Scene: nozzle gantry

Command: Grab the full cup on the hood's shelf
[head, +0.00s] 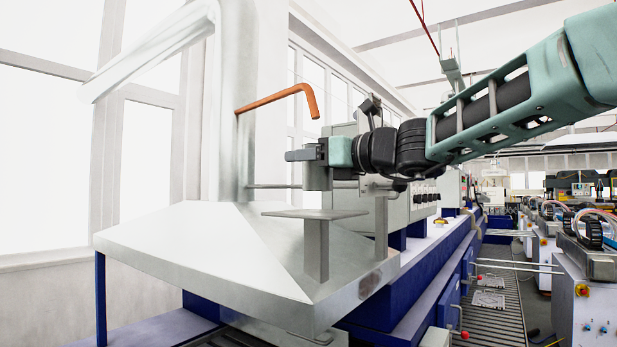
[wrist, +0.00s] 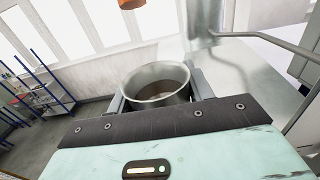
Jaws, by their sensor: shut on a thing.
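The cup (wrist: 158,98) is a round metal vessel with brown contents inside, seen from above in the wrist view. My gripper (wrist: 160,92) has one finger on each side of it and is shut on it. The small flat shelf (head: 315,213) stands on a post over the sloped metal hood (head: 200,250). The cup shows above the shelf, with a gap between them in the picture.
A copper pipe (head: 280,100) bends out from the hood's duct (head: 237,120) above and left of my gripper. A thin horizontal rod (head: 272,186) runs behind the cup. Grey machine cabinets (head: 400,210) stand behind my gripper. Blue racks (wrist: 40,92) are far left in the wrist view.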

